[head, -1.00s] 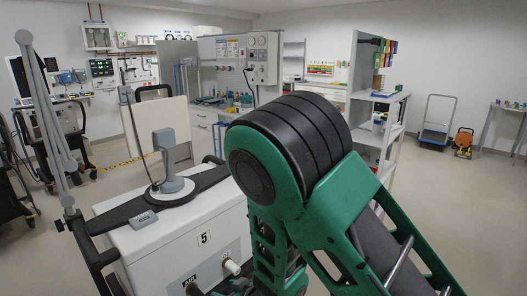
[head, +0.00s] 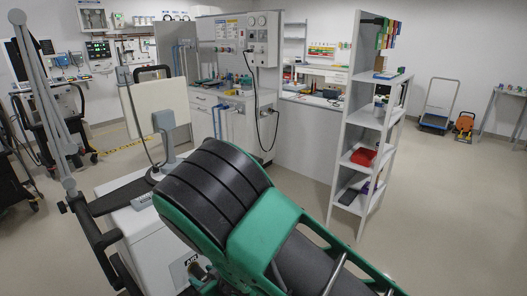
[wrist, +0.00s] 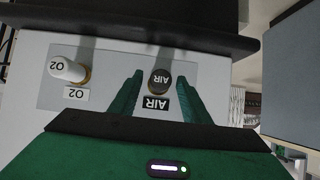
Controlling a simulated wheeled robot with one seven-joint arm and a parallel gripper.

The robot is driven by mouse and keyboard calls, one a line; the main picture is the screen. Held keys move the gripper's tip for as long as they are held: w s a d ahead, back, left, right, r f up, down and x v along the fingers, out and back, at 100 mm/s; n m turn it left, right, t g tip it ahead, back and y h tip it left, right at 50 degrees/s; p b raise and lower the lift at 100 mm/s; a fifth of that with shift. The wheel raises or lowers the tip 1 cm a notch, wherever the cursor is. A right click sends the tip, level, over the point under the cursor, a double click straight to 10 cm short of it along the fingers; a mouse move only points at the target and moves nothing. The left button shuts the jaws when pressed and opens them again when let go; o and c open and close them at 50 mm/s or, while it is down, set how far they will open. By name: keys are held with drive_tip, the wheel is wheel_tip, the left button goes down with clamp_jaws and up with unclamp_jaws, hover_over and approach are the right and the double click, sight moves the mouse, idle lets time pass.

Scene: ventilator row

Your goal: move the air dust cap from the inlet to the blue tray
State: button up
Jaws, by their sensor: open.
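The air dust cap (wrist: 160,81) is dark with white AIR lettering. It sits on the air inlet above a black AIR label in the wrist view. My gripper (wrist: 160,75) is open, with one green finger on each side of the cap and visible gaps between. Whether the fingertips reach past the cap is hard to judge. In the head view my arm hides the gripper and most of the inlet panel.
A white O2 cap (wrist: 67,69) sits left of the air inlet. A black ledge (wrist: 130,25) overhangs the panel. The white ventilator body (head: 142,235) stands in front. The shelf unit (head: 347,130) holds a red bin (head: 363,157).

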drive_tip(key=shift+w+a+f, duration=0.15)
drive_tip(key=shift+c, duration=0.6)
clamp_jaws()
